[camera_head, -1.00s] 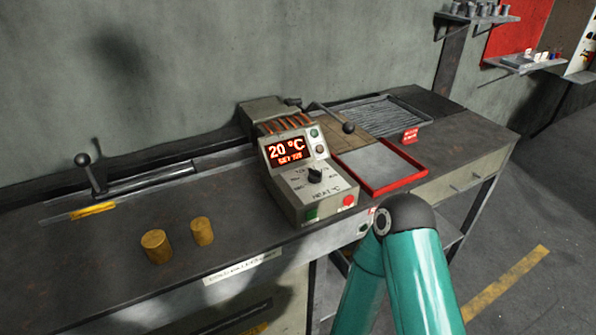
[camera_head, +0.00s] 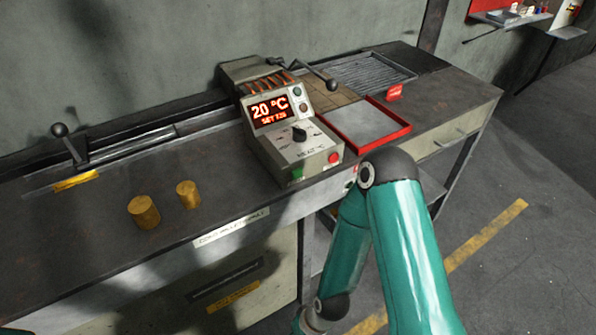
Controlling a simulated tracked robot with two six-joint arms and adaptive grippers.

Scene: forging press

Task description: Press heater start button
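The heater control box (camera_head: 292,135) stands on the workbench, its display (camera_head: 270,112) lit with "20 °C" and a smaller "SET" line below. A black knob (camera_head: 299,133) sits on its sloped top. On its front face are a green button (camera_head: 297,174) at left and a red button (camera_head: 334,158) at right. The small print by them is too blurred to read. My teal right arm rises in front of the bench, right of the box. Neither gripper is in the picture, and nothing touches the buttons.
Two brass cylinders (camera_head: 144,212) (camera_head: 188,194) stand on the bench left of the box. A red-rimmed tray (camera_head: 399,133) lies to its right. A lever (camera_head: 68,143) stands at the bench's left. The bench front edge is clear between the cylinders and the box.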

